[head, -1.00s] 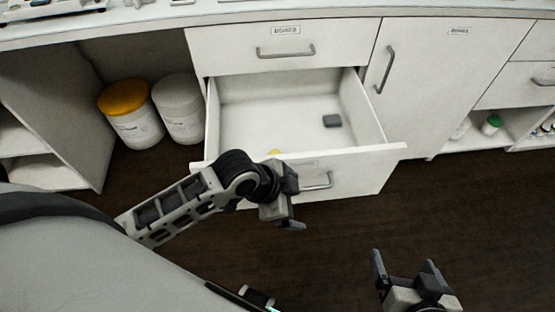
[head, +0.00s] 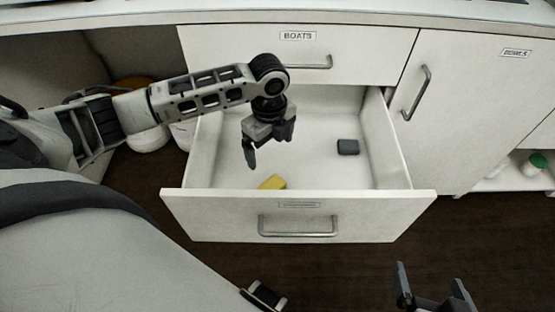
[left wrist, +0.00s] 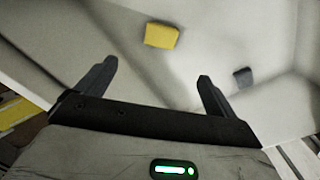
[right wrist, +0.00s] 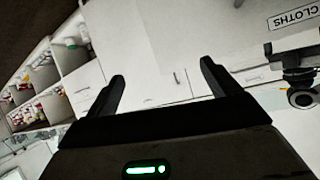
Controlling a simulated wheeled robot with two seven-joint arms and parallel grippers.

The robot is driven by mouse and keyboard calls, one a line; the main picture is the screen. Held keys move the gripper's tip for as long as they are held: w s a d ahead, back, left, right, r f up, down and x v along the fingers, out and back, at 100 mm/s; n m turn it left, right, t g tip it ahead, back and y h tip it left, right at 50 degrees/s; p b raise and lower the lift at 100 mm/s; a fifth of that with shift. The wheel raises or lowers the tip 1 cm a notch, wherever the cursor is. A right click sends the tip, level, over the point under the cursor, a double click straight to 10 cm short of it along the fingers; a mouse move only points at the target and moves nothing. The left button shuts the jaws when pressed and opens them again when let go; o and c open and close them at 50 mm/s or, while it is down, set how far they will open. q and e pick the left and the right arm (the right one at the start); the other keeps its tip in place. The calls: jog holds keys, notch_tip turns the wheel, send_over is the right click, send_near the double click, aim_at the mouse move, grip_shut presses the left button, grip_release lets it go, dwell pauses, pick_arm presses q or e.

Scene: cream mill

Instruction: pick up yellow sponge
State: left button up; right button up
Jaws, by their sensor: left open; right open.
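The yellow sponge (head: 272,183) lies in the open drawer, close behind its front panel, which hides part of it in the head view. In the left wrist view the sponge (left wrist: 162,36) lies on the drawer floor, beyond and between the open fingertips. My left gripper (head: 268,152) is open and empty, pointing down over the drawer, above and behind the sponge and apart from it. My right gripper (head: 432,286) is open and empty at the lower right, in front of the cabinets and away from the drawer.
The drawer front (head: 300,217) with its handle stands pulled out. A dark grey block (head: 347,147) lies on the drawer floor to the right. A closed drawer (head: 230,45) labelled BOATS is above. A closed cupboard door (head: 460,100) is to the right. Dark floor is clear in front.

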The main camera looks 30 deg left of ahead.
pick_arm(q)
notch_tip(320, 180, down, 2)
jog(key=b, duration=0.4)
send_over(272, 186)
notch_tip(272, 186, down, 10)
jog(key=shift+r, duration=0.25)
jog(key=shift+f, duration=0.55)
notch_tip(272, 186, down, 4)
jog(key=shift+a+f+b, duration=0.1)
jog(key=shift+f+b, duration=0.1)
jog(key=shift+b, duration=0.6)
jog(key=shift+f, duration=0.35)
pick_arm(e)
notch_tip(272, 186, down, 10)
jog(key=w+a+g, duration=0.1)
jog(key=a, duration=0.1)
jog(key=shift+w+a+r+g+y, duration=0.15)
jog(key=shift+a+g+y, duration=0.05)
jog(key=shift+g+y, duration=0.2)
